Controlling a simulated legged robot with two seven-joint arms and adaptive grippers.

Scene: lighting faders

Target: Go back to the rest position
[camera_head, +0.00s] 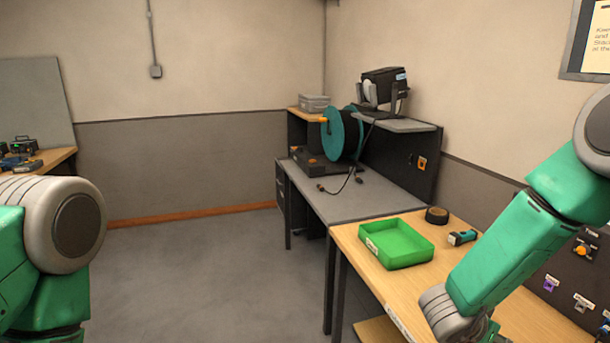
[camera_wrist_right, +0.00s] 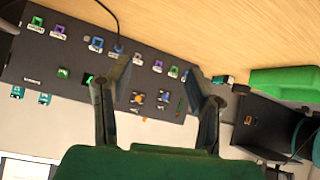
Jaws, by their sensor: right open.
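My right gripper (camera_wrist_right: 158,67) shows in the right wrist view with its two fingers spread apart and nothing between them. Behind the fingers is a dark control panel (camera_wrist_right: 75,68) with several small coloured faders or knobs and labels. The gap between the fingertips and the panel is hard to judge. In the head view the same kind of dark panel (camera_head: 567,281) shows at the right edge, partly hidden by my right arm. My right gripper is below the head view. Only an upper part of my left arm shows at the left, and its gripper is out of view.
A wooden bench (camera_head: 458,227) holds a green tray (camera_head: 400,260), a black tape roll (camera_head: 437,215) and a teal flashlight (camera_head: 462,238). Behind it a grey desk (camera_head: 345,205) carries a teal cable reel (camera_head: 335,134). The floor (camera_head: 205,280) at left centre is clear.

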